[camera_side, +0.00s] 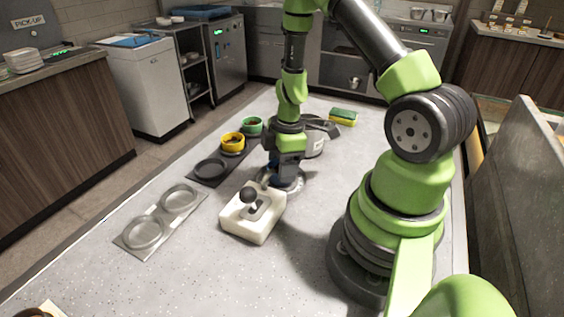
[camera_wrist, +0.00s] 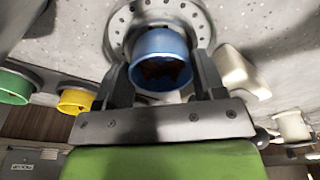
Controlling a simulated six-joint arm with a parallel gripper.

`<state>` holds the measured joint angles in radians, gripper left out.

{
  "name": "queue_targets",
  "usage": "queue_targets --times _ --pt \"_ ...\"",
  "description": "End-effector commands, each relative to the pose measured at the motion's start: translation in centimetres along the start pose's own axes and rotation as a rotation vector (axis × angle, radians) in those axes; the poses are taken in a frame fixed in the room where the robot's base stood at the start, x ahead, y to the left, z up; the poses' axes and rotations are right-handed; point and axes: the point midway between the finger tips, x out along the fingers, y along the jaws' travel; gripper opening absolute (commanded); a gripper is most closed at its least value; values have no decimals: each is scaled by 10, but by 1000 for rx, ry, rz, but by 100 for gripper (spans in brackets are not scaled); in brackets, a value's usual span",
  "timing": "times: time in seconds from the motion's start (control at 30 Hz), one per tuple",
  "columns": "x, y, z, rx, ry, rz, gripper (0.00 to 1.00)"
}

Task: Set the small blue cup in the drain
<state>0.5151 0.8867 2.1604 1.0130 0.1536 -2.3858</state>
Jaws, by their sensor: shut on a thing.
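My gripper (camera_side: 274,168) points down and is shut on the small blue cup (camera_wrist: 160,43). The cup sits between the two fingers in the wrist view, with dark reddish contents inside it. The drain (camera_side: 292,186) is a round metal fitting on the counter directly beneath the gripper. Its perforated metal (camera_wrist: 122,18) shows around and behind the cup in the wrist view. I cannot tell whether the cup touches the drain or hangs just above it.
A dark strip holds an empty well (camera_side: 210,169), a yellow cup (camera_side: 232,143) and a green cup (camera_side: 252,126). A cream block with a black-knobbed lever (camera_side: 263,226) stands close in front. A metal two-ring plate (camera_side: 160,215) lies front left.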

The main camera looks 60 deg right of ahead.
Motion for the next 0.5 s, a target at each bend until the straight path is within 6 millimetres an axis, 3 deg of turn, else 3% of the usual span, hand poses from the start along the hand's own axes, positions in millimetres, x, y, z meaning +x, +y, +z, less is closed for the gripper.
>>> queue_targets --times 0.5 --pt "4 0 1 0 0 0 39"
